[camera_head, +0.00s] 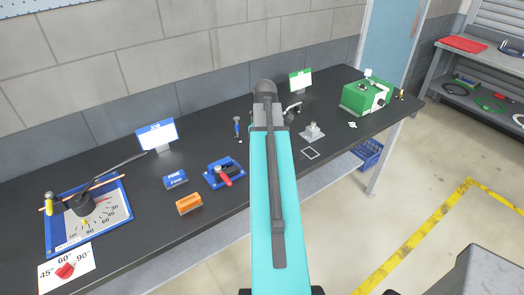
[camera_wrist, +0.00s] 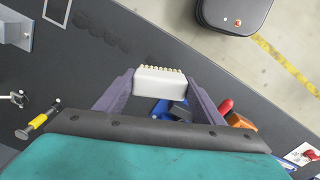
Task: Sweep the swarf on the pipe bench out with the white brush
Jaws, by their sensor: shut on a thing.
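My gripper (camera_wrist: 160,84) is shut on the white brush (camera_wrist: 160,79), a pale block with a row of cream bristles at its far edge in the wrist view. The brush is over the black pipe bench (camera_wrist: 200,58); whether it touches cannot be told. Faint dark curls that look like the swarf (camera_wrist: 100,30) lie on the bench up and left of the brush, apart from it, near the bench edge. In the head view the teal arm hides my gripper, the brush and the swarf; the bench (camera_head: 115,205) runs along the wall.
A white square outline (camera_head: 310,153) is marked on the bench near a small metal block (camera_head: 312,131). A blue vise with a red handle (camera_head: 224,173) and an orange block (camera_head: 189,203) stand left of my arm. A green machine (camera_head: 367,97) is at the right end. Open floor lies in front.

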